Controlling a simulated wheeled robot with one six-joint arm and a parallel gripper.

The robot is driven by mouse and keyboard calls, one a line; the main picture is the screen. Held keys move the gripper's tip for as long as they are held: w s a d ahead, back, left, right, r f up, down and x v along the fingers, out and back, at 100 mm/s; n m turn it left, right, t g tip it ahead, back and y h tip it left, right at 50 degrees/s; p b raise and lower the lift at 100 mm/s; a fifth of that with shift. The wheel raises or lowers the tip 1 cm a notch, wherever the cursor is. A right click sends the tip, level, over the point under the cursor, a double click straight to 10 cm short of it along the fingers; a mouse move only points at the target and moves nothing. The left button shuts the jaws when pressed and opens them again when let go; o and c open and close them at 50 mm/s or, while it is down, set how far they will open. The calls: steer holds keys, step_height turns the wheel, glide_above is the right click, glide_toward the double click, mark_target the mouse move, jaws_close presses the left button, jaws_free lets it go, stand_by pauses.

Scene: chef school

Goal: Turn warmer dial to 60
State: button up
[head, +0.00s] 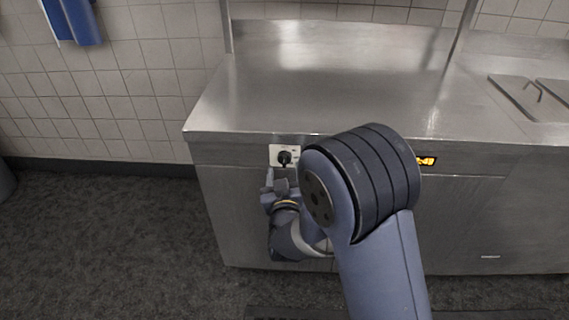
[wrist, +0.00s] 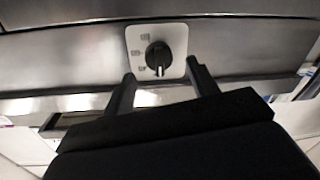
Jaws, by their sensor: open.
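The warmer dial (head: 285,157) is a black knob on a white plate on the steel counter's front, near its left end. In the wrist view the dial (wrist: 158,56) sits on its plate (wrist: 175,36), with small markings on the plate's left side that are too small to read. A pale line on the knob points to the bottom of that picture. My gripper (wrist: 160,80) is open and empty, with one finger on each side of the dial's lower part in the picture. I cannot tell whether either finger touches it. In the head view my gripper (head: 275,179) is just below the dial.
The steel counter (head: 300,90) has a bare top and a front edge above the dial. An orange lit display (head: 426,161) is on the front to the right. Lidded wells (head: 530,98) are at the far right. The floor (head: 110,235) at left is clear.

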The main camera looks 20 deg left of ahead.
mark_target(285, 163)
steer(key=shift+x, duration=1.7)
steer(key=shift+c, duration=0.5)
steer(key=c, duration=0.9)
